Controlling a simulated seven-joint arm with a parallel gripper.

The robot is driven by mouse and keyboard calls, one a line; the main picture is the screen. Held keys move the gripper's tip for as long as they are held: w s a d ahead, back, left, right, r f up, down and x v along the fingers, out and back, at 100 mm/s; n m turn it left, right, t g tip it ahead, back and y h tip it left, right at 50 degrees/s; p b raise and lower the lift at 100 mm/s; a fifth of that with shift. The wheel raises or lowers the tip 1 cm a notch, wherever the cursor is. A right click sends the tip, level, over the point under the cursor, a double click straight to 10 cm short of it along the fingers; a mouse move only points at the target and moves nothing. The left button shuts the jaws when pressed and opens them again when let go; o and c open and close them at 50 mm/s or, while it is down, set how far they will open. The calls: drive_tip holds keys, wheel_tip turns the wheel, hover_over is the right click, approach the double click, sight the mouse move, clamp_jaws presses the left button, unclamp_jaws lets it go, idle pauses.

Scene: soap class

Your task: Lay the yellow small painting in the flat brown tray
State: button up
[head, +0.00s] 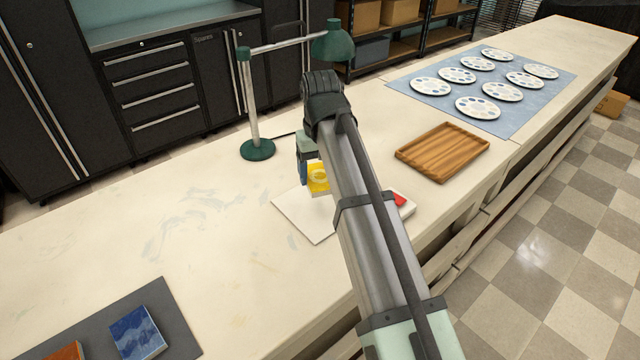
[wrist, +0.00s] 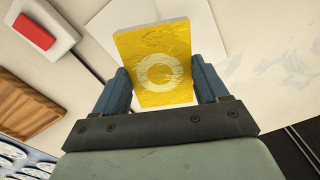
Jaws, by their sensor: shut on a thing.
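The yellow small painting (head: 318,177) has a pale ring on it. It is held up above a white sheet on the counter, and it also shows in the wrist view (wrist: 157,62). My gripper (wrist: 160,85) is shut on it, with one blue finger at each side edge. In the head view my gripper (head: 306,168) is partly hidden behind my arm. The flat brown tray (head: 442,152) lies on the counter to the right of my arm, bare and apart from the painting. Part of the tray shows at the left of the wrist view (wrist: 25,105).
A green lamp (head: 258,149) stands behind my gripper. A white box with a red top (head: 400,200) is partly hidden by my arm. A blue mat (head: 545,92) with several palettes lies beyond the tray. A grey mat (head: 180,325) holds a blue painting (head: 136,333) and an orange one (head: 66,352).

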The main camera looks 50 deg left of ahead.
wheel_tip(320, 180, up, 2)
drive_tip(key=shift+r, duration=0.15)
drive_tip(key=shift+w+d+r, duration=0.1)
drive_tip(key=shift+w+d, duration=0.1)
drive_tip(key=shift+w, duration=0.25)
drive_tip(key=w+d+m, duration=0.2)
drive_tip(key=w+d, duration=0.3)
drive_tip(key=w, duration=0.6)
drive_tip(key=m, duration=1.2)
hover_over(444, 150)
wheel_tip(444, 150, down, 10)
drive_tip(key=shift+s+r, duration=0.1)
drive_tip(key=shift+r, duration=0.05)
